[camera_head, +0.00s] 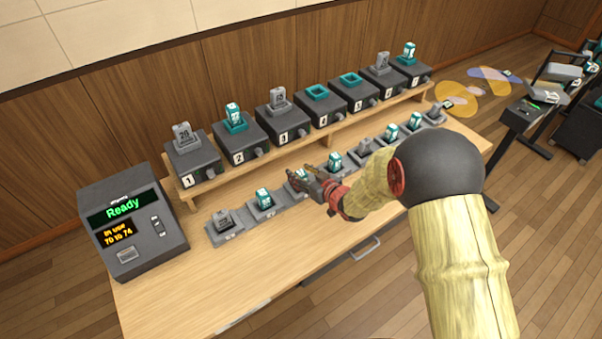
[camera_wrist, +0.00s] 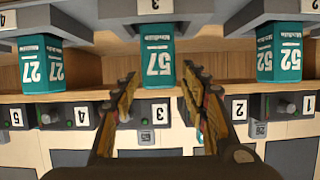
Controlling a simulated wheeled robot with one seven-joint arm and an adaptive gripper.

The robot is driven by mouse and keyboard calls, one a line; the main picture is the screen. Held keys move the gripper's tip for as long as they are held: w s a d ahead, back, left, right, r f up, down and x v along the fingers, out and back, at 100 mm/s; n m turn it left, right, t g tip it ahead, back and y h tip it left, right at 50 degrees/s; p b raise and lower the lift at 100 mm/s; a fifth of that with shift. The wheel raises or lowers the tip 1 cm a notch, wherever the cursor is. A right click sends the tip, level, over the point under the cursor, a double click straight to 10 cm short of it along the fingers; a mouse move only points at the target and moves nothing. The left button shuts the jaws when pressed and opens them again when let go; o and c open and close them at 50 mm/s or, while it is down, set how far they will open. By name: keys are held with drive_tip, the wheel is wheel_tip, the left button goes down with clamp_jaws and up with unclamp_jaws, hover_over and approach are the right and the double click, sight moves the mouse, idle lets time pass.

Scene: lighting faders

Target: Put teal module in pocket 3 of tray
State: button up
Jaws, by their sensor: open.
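A teal module marked 57 (camera_wrist: 157,58) stands in pocket 3 of the grey tray (camera_wrist: 157,12) in the wrist view, which is upside down. The head view also shows this module (camera_head: 297,182), partly behind my gripper. My gripper (camera_wrist: 162,80) is open, with one finger on each side of the module's free end. I see a gap at both sides and cannot tell any contact. The head view shows my gripper (camera_head: 301,172) at the tray row. Neighbouring pockets hold teal modules 52 (camera_wrist: 279,52) and 27 (camera_wrist: 42,60).
Numbered black units (camera_head: 246,148) stand on a raised shelf behind the tray, some with grey or teal modules. Two show empty teal sockets (camera_head: 317,92). A console reading Ready (camera_head: 125,228) stands at the left. The front tabletop (camera_head: 210,285) is clear.

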drive_tip(key=p+v, duration=0.3)
drive_tip(key=v, duration=0.9)
drive_tip(key=s+d+r+m+g+h, duration=0.15)
drive_tip(key=d+r+h, duration=0.25)
drive_tip(key=d+r, duration=0.4)
drive_tip(key=s+d+r+m+h, duration=0.35)
drive_tip(key=d+r, duration=0.25)
drive_tip(key=r, duration=0.4)
drive_tip(key=s+r+m+g, duration=0.1)
drive_tip(key=s+r+g, duration=0.1)
drive_tip(key=s, duration=1)
drive_tip(key=s+r+g, duration=0.2)
drive_tip(key=s+r, duration=0.1)
drive_tip(key=s, duration=0.9)
drive_tip(key=shift+a+r+m, duration=0.3)
drive_tip(key=shift+a+m, duration=0.05)
drive_tip(key=shift+m, duration=0.05)
drive_tip(key=shift+w, duration=0.1)
drive_tip(key=shift+c, duration=0.8)
